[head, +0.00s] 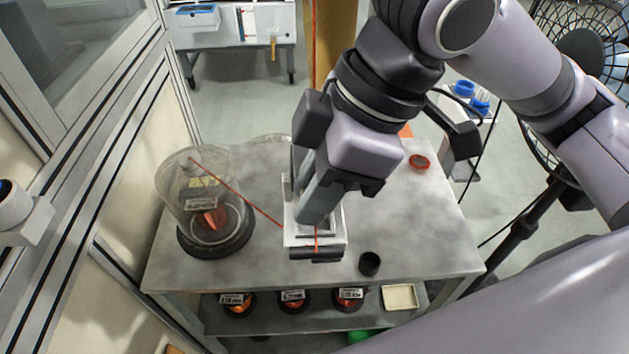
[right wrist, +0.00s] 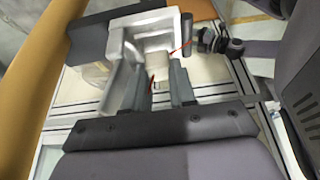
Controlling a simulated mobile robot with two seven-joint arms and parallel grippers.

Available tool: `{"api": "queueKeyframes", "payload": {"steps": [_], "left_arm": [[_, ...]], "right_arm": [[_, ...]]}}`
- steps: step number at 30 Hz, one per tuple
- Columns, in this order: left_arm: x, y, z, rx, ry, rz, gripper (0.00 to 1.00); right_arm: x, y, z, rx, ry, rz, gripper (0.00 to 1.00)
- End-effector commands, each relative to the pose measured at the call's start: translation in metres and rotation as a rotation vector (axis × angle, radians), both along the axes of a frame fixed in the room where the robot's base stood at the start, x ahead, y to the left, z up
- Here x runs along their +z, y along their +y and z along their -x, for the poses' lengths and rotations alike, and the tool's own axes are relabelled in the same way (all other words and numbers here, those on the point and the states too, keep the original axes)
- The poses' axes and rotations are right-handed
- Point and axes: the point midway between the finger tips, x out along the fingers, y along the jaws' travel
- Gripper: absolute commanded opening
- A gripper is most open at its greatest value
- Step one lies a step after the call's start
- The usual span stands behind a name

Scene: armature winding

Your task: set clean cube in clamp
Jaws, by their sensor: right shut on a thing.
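The clamp is a pale metal vise (head: 292,238) with a dark front bar, standing on the grey table. My right gripper (head: 315,218) comes down from above with its fingers over and inside the clamp. In the right wrist view, its two grey fingers (right wrist: 167,92) reach between the clamp's metal walls (right wrist: 122,88). A small pale block, probably the clean cube (right wrist: 158,72), shows at the fingertips. The gripper is shut on it. In the head view the cube is hidden by the fingers. I cannot tell whether it touches the clamp floor.
A glass jar (head: 172,192) over a copper spool stands left on the table (head: 400,225). A thin red wire (head: 245,197) runs from it to the clamp. A black cup (head: 369,263) and a red ring (head: 419,162) stand right. Several spools and a cream tray (head: 399,297) are below.

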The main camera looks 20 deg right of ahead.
Motion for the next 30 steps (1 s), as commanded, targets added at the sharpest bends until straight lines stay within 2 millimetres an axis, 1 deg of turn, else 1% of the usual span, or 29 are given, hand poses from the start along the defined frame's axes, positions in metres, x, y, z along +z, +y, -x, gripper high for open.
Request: {"api": "queueKeyframes", "payload": {"steps": [12, 22, 23, 24, 25, 30], "left_arm": [[-0.005, 0.0, 0.0, 0.001, -0.001, 0.0, 0.55], [-0.005, 0.0, 0.0, 0.001, -0.001, 0.0, 0.55], [-0.005, 0.0, 0.0, 0.001, -0.001, 0.0, 0.55], [-0.005, 0.0, 0.0, 0.001, -0.001, 0.0, 0.55], [-0.005, 0.0, 0.0, 0.001, -0.001, 0.0, 0.55], [-0.005, 0.0, 0.0, 0.0, -0.001, 0.0, 0.55]], "right_arm": [[-0.014, 0.0, 0.0, -0.001, 0.002, 0.001, 0.0], [-0.017, 0.0, 0.001, 0.001, 0.003, 0.002, 0.0], [-0.018, 0.0, 0.001, 0.001, 0.003, 0.002, 0.28], [-0.018, 0.0, 0.001, 0.001, 0.004, 0.003, 0.41], [-0.018, 0.0, 0.001, 0.001, 0.004, 0.003, 0.51], [-0.017, -0.001, 0.001, 0.002, 0.005, 0.005, 0.51]]}}
